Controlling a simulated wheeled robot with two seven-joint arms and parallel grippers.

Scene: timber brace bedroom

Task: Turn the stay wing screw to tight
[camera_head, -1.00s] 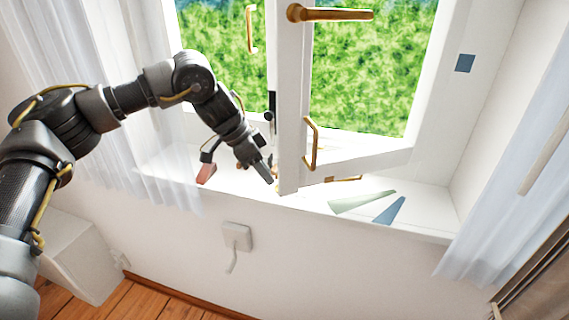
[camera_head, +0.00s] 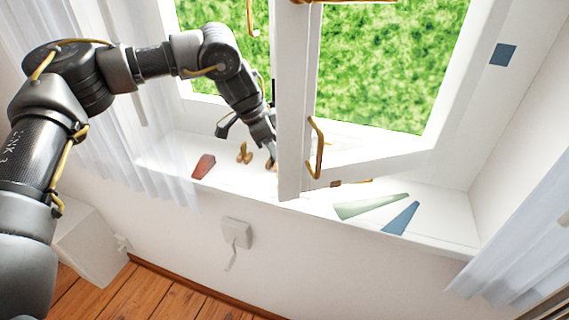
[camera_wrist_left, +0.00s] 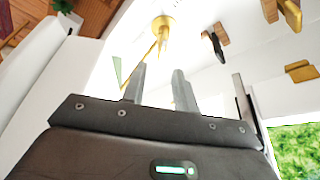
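My left gripper (camera_head: 271,152) reaches down over the window sill, just left of the open sash edge. In the left wrist view its two fingers (camera_wrist_left: 160,78) stand apart with nothing gripped between them. A brass fitting (camera_wrist_left: 163,27) with a round base and thin stem lies beyond the fingertips there; I cannot tell for sure whether it is the stay wing screw. In the head view, a small brass piece (camera_head: 243,154) stands on the sill left of the gripper. The spot at the fingertips is partly hidden by the gripper and sash. My right gripper is out of view.
The white sash (camera_head: 291,110) with its brass handle (camera_head: 318,148) stands open beside the gripper. A red wedge (camera_head: 203,166), a green wedge (camera_head: 370,206) and a blue wedge (camera_head: 401,218) lie on the sill (camera_head: 440,215). Sheer curtains hang at both sides.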

